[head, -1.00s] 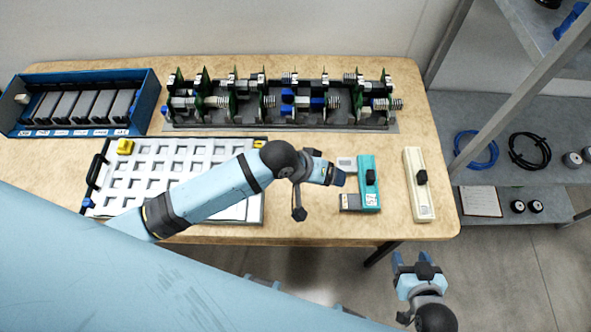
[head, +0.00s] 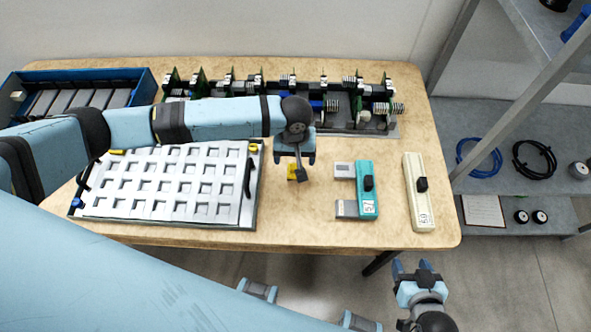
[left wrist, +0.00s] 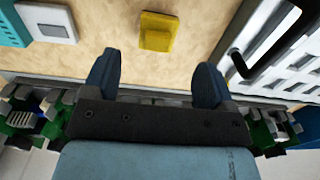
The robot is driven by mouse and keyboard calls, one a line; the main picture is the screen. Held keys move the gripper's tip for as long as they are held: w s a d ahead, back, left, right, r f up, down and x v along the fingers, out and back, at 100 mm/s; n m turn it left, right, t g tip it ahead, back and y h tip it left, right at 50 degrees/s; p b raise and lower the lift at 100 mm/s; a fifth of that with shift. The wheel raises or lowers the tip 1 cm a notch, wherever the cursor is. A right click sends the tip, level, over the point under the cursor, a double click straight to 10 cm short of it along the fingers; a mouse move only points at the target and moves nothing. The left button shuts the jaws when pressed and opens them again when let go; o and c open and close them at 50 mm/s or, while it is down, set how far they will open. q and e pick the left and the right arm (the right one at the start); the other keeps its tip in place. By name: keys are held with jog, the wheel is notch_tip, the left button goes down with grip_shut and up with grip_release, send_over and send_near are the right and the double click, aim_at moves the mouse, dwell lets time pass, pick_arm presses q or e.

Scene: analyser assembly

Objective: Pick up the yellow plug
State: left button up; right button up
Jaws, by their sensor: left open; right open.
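The yellow plug (head: 292,173) lies on the table between the grey-white tray and the teal device, partly hidden by a dark part of my left gripper in the head view. It shows fully in the left wrist view (left wrist: 158,32), on bare tabletop. My left gripper (head: 295,159) is open and empty, with its fingers at the plug's far side in the head view. In the left wrist view its fingertips (left wrist: 157,62) stand apart, with the plug beyond them and no contact visible. My right gripper (head: 414,268) is open and empty, off the table's front edge.
The tray (head: 150,222) has a black handle (head: 248,178) close to the plug's left. The teal device (head: 366,190) and a cream device (head: 417,192) lie to the right. A row of circuit boards (head: 330,100) and a blue box (head: 145,86) stand behind.

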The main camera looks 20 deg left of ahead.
aim_at(296, 167)
pick_arm(q)
notch_tip(296, 167, down, 7)
jog(key=shift+w+d+f, duration=0.1)
jog(key=shift+w+f, duration=0.05)
jog(key=shift+f, duration=0.05)
jog(key=c, duration=1.1)
